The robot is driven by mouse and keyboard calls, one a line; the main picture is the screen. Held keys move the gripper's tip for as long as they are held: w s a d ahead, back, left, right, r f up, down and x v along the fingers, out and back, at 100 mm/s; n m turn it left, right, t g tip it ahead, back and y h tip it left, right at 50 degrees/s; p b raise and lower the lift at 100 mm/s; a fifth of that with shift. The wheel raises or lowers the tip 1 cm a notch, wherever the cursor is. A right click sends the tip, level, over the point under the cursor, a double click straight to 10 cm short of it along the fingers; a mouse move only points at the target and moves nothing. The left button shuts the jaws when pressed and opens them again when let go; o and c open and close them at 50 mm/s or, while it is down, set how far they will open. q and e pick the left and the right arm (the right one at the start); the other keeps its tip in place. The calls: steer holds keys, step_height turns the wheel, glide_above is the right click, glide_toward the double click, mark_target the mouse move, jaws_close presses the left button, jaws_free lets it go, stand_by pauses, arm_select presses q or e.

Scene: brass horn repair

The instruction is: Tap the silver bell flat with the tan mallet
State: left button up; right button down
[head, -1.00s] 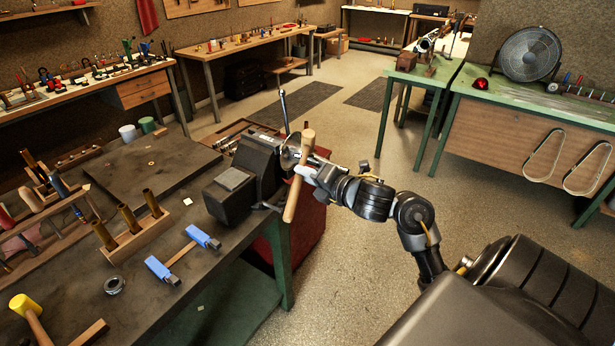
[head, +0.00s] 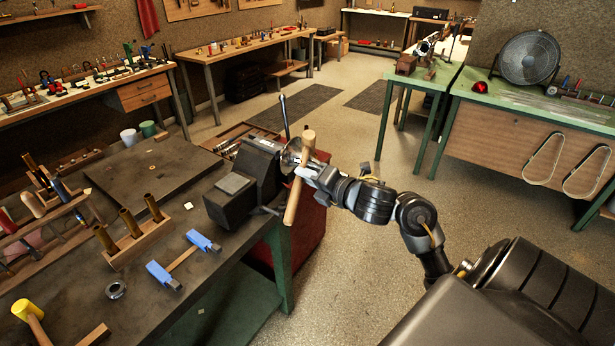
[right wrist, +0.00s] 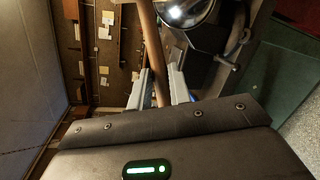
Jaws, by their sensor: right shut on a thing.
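The silver bell (head: 289,156) sits at the right side of the dark vise (head: 262,166), on the bench's far right corner. The tan mallet (head: 293,203) stands tilted in front of it and hides part of it. My right gripper (head: 308,173) is shut on the mallet, beside the bell. In the right wrist view, the mallet (right wrist: 152,42) runs up between the two fingers of my gripper (right wrist: 161,84). The bell (right wrist: 188,12) shows there just right of the mallet, cut by the top edge. I cannot tell whether they touch. My left gripper is not in view.
The dark bench (head: 190,285) holds a blue-ended clamp (head: 184,258), a wooden block with brass tubes (head: 137,245), a metal ring (head: 116,290) and a yellow-headed mallet (head: 27,312). A red cabinet (head: 306,225) stands beside the vise. The floor to the right is open.

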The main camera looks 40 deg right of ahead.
steer(key=shift+r, duration=0.2)
steer(key=shift+r+p, duration=0.3)
steer(key=shift+p, duration=0.4)
stand_by(0.8)
steer(key=shift+f, duration=0.1)
step_height(320, 180, down, 4)
steer(key=w+b, duration=0.1)
steer(key=b, duration=0.4)
steer(key=r+p, duration=0.1)
steer(key=s+r+p, duration=0.1)
steer(key=r+p, duration=0.1)
steer(key=shift+r, duration=0.3)
steer(key=shift+w+d, duration=0.1)
